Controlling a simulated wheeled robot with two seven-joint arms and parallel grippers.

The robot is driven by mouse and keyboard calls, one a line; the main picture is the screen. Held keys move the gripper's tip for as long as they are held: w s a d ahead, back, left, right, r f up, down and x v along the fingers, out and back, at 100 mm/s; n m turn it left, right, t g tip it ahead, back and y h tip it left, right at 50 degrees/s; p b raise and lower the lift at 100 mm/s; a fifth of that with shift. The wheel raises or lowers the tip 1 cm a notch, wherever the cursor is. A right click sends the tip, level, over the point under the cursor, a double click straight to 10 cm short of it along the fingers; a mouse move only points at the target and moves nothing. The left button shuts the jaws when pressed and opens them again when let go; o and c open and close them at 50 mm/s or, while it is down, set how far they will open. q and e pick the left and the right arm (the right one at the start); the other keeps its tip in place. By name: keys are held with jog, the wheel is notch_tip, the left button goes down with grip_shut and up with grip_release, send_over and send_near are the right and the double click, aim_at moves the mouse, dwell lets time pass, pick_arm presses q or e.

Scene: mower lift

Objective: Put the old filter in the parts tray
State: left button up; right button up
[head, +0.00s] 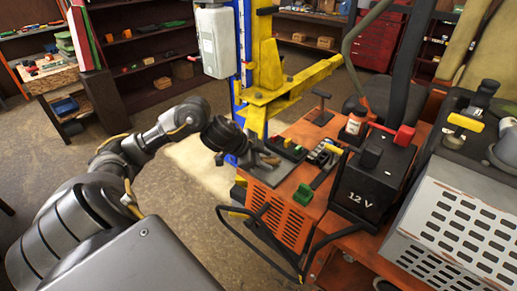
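My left gripper (262,158) reaches in from the left, its dark wrist tilted down over the left end of an orange mower body (283,215). Its fingertips are small and partly hidden, with a brownish-grey patch beside them. I cannot tell whether they are open or hold something. A small dark tray (287,149) with green bits lies just right of the fingertips on the orange top; I cannot tell if it is the parts tray. I cannot make out the old filter. My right gripper is not in view.
A black 12 V battery (372,180) with a red part stands to the right, near a perforated grey engine cover (462,225). A yellow lift arm (292,88) and its post rise behind. A green block (303,195) sits at the front edge. Floor at left is clear.

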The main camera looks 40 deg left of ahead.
pick_arm(q)
jog(key=shift+s+a+r, duration=0.2)
jog(key=shift+s+r, duration=0.05)
jog(key=shift+r, duration=0.15)
jog(key=b+v, duration=0.5)
jog(key=v, duration=0.6)
